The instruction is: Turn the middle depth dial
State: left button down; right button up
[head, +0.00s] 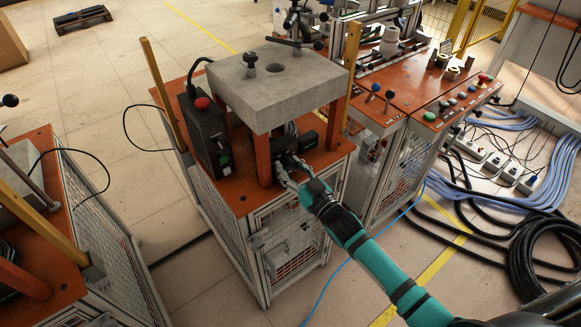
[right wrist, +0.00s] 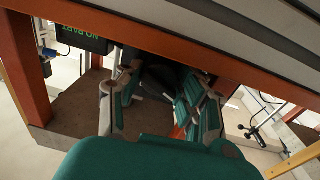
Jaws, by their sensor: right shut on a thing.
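My right gripper (head: 290,167) reaches in under the thick grey block (head: 277,84) of the middle machine, at the front of a black unit (head: 309,141). In the right wrist view my right gripper (right wrist: 160,98) has its two fingers on either side of a dark part (right wrist: 163,76), shut on it. This dark part appears to be the middle depth dial; the fingers and shadow hide most of it, and its turn angle cannot be told. My left gripper is not in view.
Orange posts (head: 262,158) hold up the block close beside my gripper. A display (right wrist: 82,40) reads "NO PART". Another machine (head: 415,88) stands right; cables (head: 535,245) lie on the floor.

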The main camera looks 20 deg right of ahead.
jog(key=shift+n, duration=0.3)
jog(key=o, duration=0.9)
jog(key=v, duration=1.2)
jog(key=shift+f, duration=0.1)
jog(key=shift+f, duration=0.1)
